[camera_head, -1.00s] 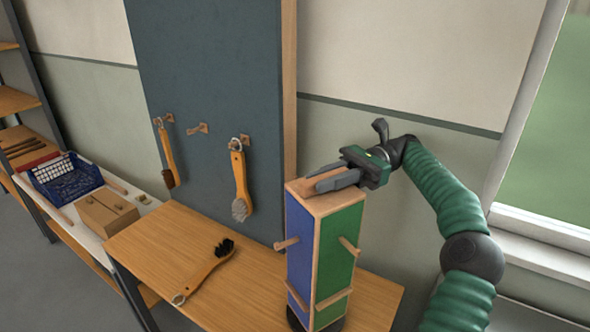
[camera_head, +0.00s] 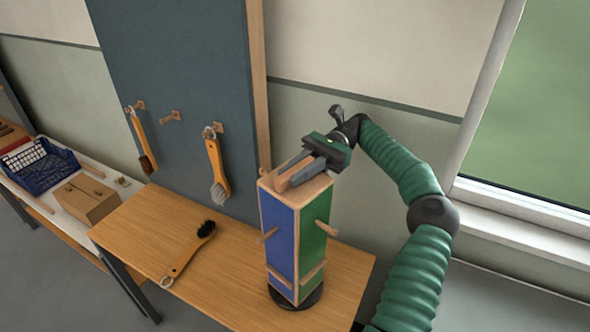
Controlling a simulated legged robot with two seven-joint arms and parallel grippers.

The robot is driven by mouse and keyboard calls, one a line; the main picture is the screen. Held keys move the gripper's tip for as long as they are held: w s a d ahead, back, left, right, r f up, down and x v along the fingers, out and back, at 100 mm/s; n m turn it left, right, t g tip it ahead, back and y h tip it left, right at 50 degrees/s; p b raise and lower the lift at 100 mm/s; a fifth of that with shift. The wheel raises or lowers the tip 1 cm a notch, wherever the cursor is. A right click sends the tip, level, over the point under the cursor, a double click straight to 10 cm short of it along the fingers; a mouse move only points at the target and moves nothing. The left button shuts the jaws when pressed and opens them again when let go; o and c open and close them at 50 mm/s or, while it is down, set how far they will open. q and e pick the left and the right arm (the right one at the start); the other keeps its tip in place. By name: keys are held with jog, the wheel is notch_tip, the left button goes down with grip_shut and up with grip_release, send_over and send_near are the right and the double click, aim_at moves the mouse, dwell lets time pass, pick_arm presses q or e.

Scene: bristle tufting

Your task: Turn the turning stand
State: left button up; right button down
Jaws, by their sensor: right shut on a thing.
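The turning stand (camera_head: 278,235) is an upright wooden box on a dark round base (camera_head: 298,297), standing at the right end of the wooden bench. Its blue face is on the left and its green face (camera_head: 314,238) on the right, with wooden pegs and ledges sticking out. My right gripper (camera_head: 296,174) lies over the top of the stand, its fingers shut on a wooden piece at the top. The fingers partly hide this piece. My left gripper is not in view.
Two brushes hang on the dark board (camera_head: 177,60), with an empty peg (camera_head: 171,116) between them. Another brush (camera_head: 190,254) lies on the bench (camera_head: 140,235). A blue basket (camera_head: 40,165) and a cardboard box (camera_head: 88,198) are at left. A window is at right.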

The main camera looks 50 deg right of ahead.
jog(key=c, duration=1.7)
grip_release()
jog(key=shift+f, duration=0.2)
jog(key=o, duration=0.4)
jog(key=shift+w+d, duration=0.1)
jog(key=shift+d, duration=0.15)
